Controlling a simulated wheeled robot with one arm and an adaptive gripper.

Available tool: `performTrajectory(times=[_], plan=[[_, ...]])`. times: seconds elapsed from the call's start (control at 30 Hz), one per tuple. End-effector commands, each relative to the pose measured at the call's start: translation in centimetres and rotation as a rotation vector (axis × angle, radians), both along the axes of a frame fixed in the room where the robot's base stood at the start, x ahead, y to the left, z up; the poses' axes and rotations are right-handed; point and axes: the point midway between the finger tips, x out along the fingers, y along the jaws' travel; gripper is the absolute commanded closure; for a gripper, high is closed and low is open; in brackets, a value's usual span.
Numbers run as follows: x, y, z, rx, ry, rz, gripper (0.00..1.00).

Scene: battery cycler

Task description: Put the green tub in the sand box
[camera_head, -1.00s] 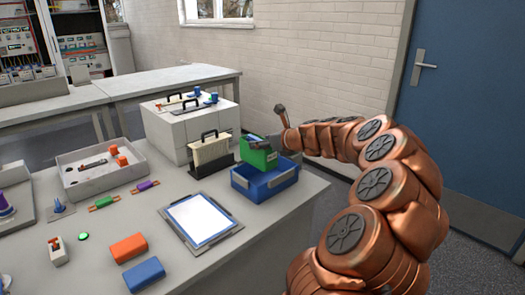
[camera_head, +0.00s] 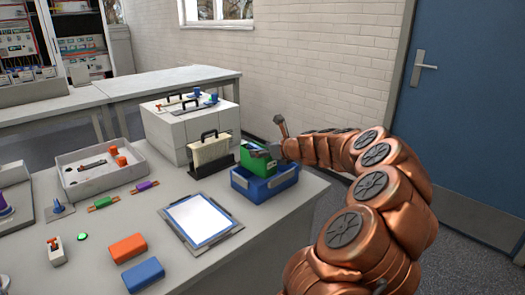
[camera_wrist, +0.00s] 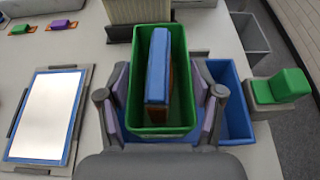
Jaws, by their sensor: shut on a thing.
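The green tub (camera_head: 258,165) is at the table's right end, at the blue bin (camera_head: 268,189). In the wrist view the green tub (camera_wrist: 176,122) is upright and holds a blue block (camera_wrist: 158,65) with some orange beside it. My gripper (camera_head: 264,151) is shut on the tub. In the wrist view its fingers (camera_wrist: 162,100) lie on the tub's two sides. The blue bin (camera_wrist: 238,125) shows to the right of the tub; I cannot tell whether the tub touches it. I cannot say for certain which container is the sand box.
A beige upright piece with a black handle (camera_head: 209,155) stands close left of the tub. White boxes (camera_head: 190,125) stand behind it. A grey tray (camera_head: 85,183) with orange pieces is at left. A framed white panel (camera_head: 200,218) lies in front, near orange and blue blocks.

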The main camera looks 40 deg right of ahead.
Motion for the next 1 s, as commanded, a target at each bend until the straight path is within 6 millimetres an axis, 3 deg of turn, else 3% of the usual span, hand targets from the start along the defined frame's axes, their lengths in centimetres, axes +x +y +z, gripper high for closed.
performTrajectory(times=[0.03, 0.07, 0.27, 0.67, 1.0], plan=[[0.0, 0.0, 0.0, 0.001, -0.001, 0.000, 1.00], [0.0, 0.0, 0.0, 0.000, 0.000, 0.000, 0.31], [0.0, 0.0, 0.0, 0.000, 0.000, 0.000, 0.10], [0.0, 0.0, 0.2, -0.001, 0.000, 0.000, 0.09], [-3.8, 0.0, 1.9, -0.001, -0.001, -0.001, 0.09]])
